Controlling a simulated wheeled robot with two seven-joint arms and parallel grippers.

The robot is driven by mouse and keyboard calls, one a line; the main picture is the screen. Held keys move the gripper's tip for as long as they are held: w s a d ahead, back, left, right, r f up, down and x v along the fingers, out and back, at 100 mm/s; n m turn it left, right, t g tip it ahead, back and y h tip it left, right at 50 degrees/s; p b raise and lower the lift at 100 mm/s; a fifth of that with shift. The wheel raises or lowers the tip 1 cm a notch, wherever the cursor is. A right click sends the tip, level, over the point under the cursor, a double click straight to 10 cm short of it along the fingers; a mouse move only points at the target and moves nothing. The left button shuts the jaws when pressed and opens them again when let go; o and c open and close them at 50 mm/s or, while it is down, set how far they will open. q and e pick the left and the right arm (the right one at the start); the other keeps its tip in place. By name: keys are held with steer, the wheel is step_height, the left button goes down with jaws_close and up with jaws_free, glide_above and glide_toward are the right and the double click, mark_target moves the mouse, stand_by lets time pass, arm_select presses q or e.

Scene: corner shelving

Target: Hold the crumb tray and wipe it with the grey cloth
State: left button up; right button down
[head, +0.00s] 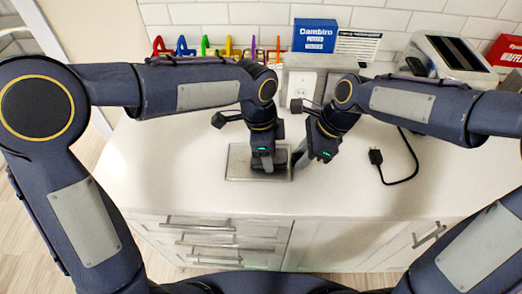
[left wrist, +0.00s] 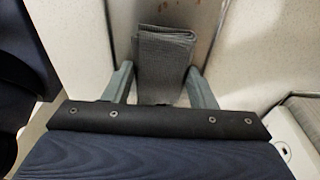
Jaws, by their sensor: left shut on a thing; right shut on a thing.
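The crumb tray (head: 238,163) is a flat grey metal tray lying on the white counter, near its front edge. In the left wrist view its surface (left wrist: 203,20) shows small brownish specks. My left gripper (head: 266,167) is over the right part of the tray, pointing down. It is shut on the folded grey cloth (left wrist: 164,52), which sits between its two fingers. My right gripper (head: 300,158) is at the tray's right edge and is shut, apparently on that edge; the exact contact is partly hidden. Whether the cloth touches the tray is hard to tell.
A silver toaster (head: 445,60) stands at the back right. A black cord with a plug (head: 377,157) lies on the counter right of my right gripper. A blue box (head: 315,35), a red box (head: 506,50) and several coloured items stand along the back. The counter left of the tray is clear.

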mark_target(247, 167)
arm_select(q)
steer(key=shift+a+f, duration=0.15)
steer(key=shift+a, duration=1.2)
steer(key=shift+s+a, duration=0.45)
steer(key=shift+a, duration=0.2)
steer(key=shift+s+a, duration=0.4)
steer(key=shift+a, duration=0.2)
steer(key=shift+s+d+f, duration=0.1)
steer(key=shift+d+f, duration=0.05)
steer(key=shift+d, duration=2.6)
steer(key=shift+a, duration=2.9)
steer(key=shift+d+r, duration=0.15)
steer(key=shift+d, duration=1.25)
steer(key=shift+d+r, duration=0.1)
steer(key=shift+d, duration=1.3)
steer(key=shift+a, duration=0.1)
